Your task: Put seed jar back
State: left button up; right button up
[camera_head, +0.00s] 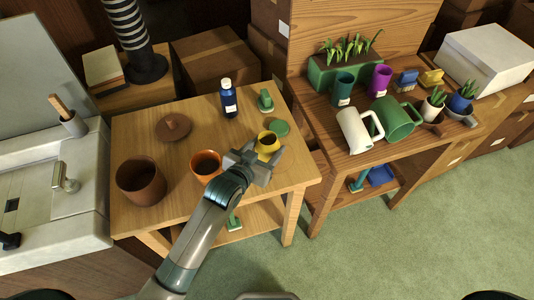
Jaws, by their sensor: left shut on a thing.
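A small yellow jar (268,140) with an open top is at the right part of the wooden table; I take it to be the seed jar. My left gripper (262,156) reaches in from the lower left and is shut on the yellow jar. The gripper hides the jar's lower part, so I cannot tell whether it touches the tabletop. A flat green disc (280,128), perhaps a lid, lies just behind the jar. My right gripper is not in view.
On the wooden table (228,142) stand an orange pot (206,166), a large brown pot (141,181), a brown lid (174,127), a blue bottle (228,98) and a green stand-like object (265,101). A second table at right holds mugs, cups and plants (346,62). A sink (56,190) is at left.

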aim_at(267, 155)
pick_arm(q)
notch_tip(267, 155, down, 3)
jog(key=shift+r+p, duration=0.1)
jog(key=shift+p, duration=0.35)
jog(key=shift+f, duration=0.45)
jog(key=shift+f, duration=0.15)
jog(key=o, duration=1)
jog(key=shift+o, duration=0.2)
jog(key=shift+s, duration=0.15)
jog(key=b+v, duration=0.2)
jog(key=v, duration=0.8)
jog(key=shift+a, duration=0.1)
jog(key=shift+s+a+r, duration=0.35)
jog(key=shift+s+r, duration=0.25)
jog(key=shift+s, duration=0.1)
